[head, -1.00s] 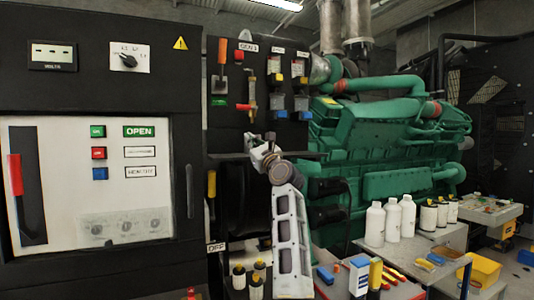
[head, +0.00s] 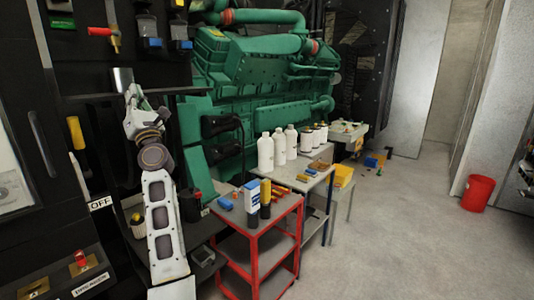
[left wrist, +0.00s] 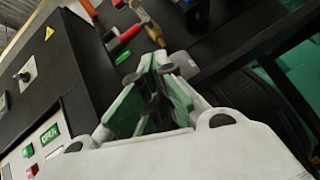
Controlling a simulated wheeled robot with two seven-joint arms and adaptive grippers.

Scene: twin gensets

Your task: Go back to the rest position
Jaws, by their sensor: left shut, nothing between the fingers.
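My left gripper (head: 130,92) is raised in front of the black panel at the left of the head view, with my white arm below it. In the left wrist view its fingers (left wrist: 160,62) come together at the tips, and nothing shows between them. Beyond the fingertips in that view are a red-handled valve (left wrist: 125,38) and the dark panel. The same red-handled valve (head: 101,32) shows in the head view above the gripper, apart from it. My right gripper is not in view.
A red cart (head: 262,232) with bottles and tools stands right of my arm. Behind it is a grey table (head: 305,178) with white bottles (head: 278,148). The green genset (head: 255,75) is at the back. A red bin (head: 478,193) stands on open floor at right.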

